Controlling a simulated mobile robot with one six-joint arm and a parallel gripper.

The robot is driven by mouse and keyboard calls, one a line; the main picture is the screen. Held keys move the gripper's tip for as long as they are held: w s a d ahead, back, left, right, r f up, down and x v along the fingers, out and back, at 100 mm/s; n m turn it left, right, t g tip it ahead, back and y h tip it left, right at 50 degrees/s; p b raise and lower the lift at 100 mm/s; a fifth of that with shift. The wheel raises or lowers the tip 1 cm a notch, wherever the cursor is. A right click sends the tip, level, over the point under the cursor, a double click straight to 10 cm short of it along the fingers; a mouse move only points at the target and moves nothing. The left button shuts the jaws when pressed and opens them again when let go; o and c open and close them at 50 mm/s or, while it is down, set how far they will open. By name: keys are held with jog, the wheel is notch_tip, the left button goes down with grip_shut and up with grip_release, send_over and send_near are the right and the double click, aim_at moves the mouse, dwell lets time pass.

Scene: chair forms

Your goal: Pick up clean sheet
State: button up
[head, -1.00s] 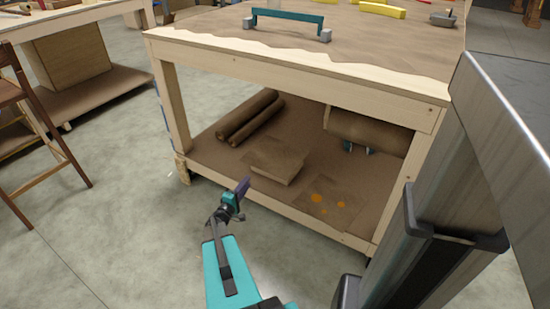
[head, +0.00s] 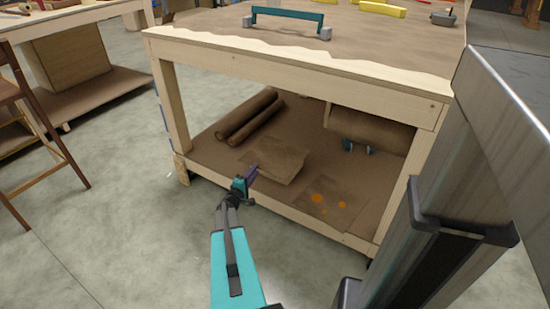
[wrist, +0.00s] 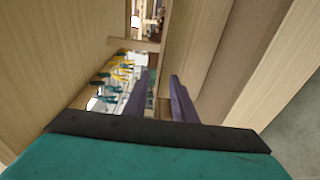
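The plain brown sheet (head: 283,164) lies on the lower shelf of the workbench; it looks unmarked, and its front edge shows some thickness or lift. A second brown sheet (head: 318,196) with orange spots lies in front of it to the right. My gripper (head: 254,172) reaches in over the shelf's front edge, and its purple fingertips overlap the plain sheet's left front edge in the head view. I cannot tell whether they touch it. In the wrist view the two fingers (wrist: 161,85) are apart, with nothing visible between them. I cannot clearly make out either sheet there.
Brown paper rolls (head: 245,117) lie at the back left of the shelf (head: 212,152). A larger roll (head: 370,132) is at the back right. The workbench top (head: 350,58) overhangs the shelf, with a leg (head: 170,107) at left. A chair (head: 28,130) stands far left.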

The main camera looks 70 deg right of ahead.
dwell(0.3)
jog(key=shift+d+f+b, duration=0.1)
jog(key=shift+d+b, duration=0.3)
jog(key=shift+d, duration=0.25)
jog(key=shift+s+d+b, duration=0.2)
jog(key=shift+d+b, duration=0.2)
jog(key=shift+d, duration=0.6)
jog(key=shift+s+d+b, duration=0.15)
jog(key=shift+d+b, duration=0.2)
jog(key=shift+d, duration=0.6)
grip_shut()
